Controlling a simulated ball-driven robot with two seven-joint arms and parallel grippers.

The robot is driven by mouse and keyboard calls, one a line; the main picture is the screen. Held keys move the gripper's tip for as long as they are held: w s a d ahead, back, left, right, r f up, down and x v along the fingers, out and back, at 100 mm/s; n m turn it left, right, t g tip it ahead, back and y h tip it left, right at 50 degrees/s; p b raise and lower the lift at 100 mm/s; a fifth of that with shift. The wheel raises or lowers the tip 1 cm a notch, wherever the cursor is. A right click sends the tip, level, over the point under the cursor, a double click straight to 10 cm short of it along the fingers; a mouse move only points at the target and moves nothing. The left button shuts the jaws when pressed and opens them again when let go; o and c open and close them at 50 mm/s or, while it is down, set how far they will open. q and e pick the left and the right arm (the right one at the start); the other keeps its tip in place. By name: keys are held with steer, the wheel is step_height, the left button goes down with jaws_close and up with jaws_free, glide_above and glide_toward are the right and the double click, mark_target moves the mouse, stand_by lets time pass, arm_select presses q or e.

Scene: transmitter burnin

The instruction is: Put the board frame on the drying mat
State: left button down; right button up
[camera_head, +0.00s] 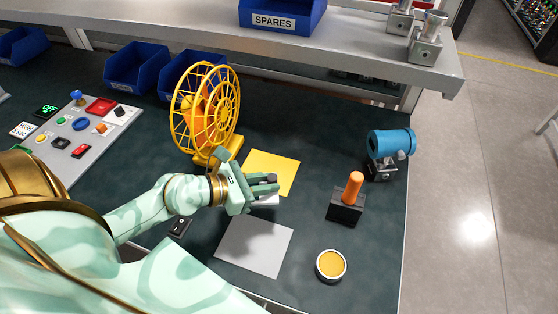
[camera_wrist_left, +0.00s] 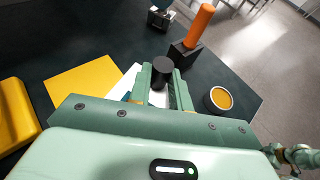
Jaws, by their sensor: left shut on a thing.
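My left gripper (camera_head: 268,186) is shut on a small pale grey piece with a dark round knob, which I take as the board frame (camera_head: 265,201). In the left wrist view the knob (camera_wrist_left: 163,72) shows between the fingers, and most of the frame is hidden by the gripper. The gripper is low over the bench, between a yellow sheet (camera_head: 272,165) behind it and a grey sheet (camera_head: 254,246) in front. I cannot tell which sheet is the drying mat. Both look bare where they show. Whether the frame touches the bench is unclear.
A yellow caged fan (camera_head: 207,110) stands close behind the gripper. An orange-handled tool on a black block (camera_head: 347,205), a yellow-filled tin (camera_head: 331,265) and a blue clamp-mounted cylinder (camera_head: 390,143) stand to the right. A control panel (camera_head: 82,130) lies left. A shelf runs behind.

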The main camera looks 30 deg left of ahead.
arm_select(q)
steer(key=w+a+f+b, duration=0.2)
steer(key=w+f+b, duration=0.2)
steer(key=w, duration=0.3)
steer(key=b, duration=0.4)
glide_above(280, 179)
steer(key=f, duration=0.5)
steer(key=shift+s, duration=0.4)
steer(key=shift+w+f+b, duration=0.2)
steer(key=shift+f+b, duration=0.1)
step_height(280, 179, down, 4)
steer(key=shift+w+r+b, duration=0.15)
steer(key=shift+b, duration=1.05)
steer(key=shift+r, duration=0.25)
steer(key=shift+f, duration=0.15)
steer(key=c, duration=1.3)
jaws_free()
steer(key=p+v, duration=0.2)
steer(key=v, duration=1)
arm_select(e)
steer(key=s+f+g, duration=0.1)
steer(key=s+f, duration=0.3)
steer(key=f, duration=0.5)
steer(key=shift+s+a, duration=0.3)
steer(key=shift+s, duration=0.05)
